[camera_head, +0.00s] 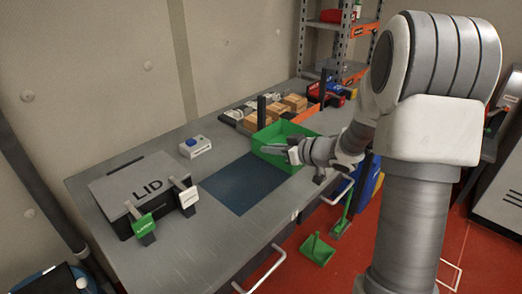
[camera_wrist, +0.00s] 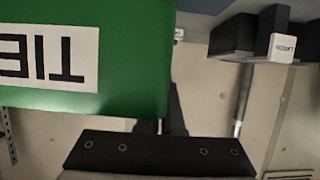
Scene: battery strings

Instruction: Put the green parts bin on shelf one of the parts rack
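The green parts bin (camera_head: 272,134) is at the far edge of the dark blue mat on the workbench, open side up. In the wrist view its green wall (camera_wrist: 135,60) is close to the camera, with a white label showing upside-down "TIE". My gripper (camera_head: 280,149) reaches in from the right, its fingers overlapping the bin's near side. In the wrist view a dark finger (camera_wrist: 176,112) shows beside the bin's end; the rest is hidden. I cannot tell whether the fingers grip the bin. The parts rack (camera_head: 302,38) stands behind the bench, partly hidden by my arm.
A box marked LID (camera_head: 135,182) with tagged clamps sits at the bench's left. A small white and blue device (camera_head: 195,146) stands behind the mat (camera_head: 235,185). Cardboard boxes (camera_head: 280,108) are behind the bin. A red bin (camera_head: 330,16) is high on the rack.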

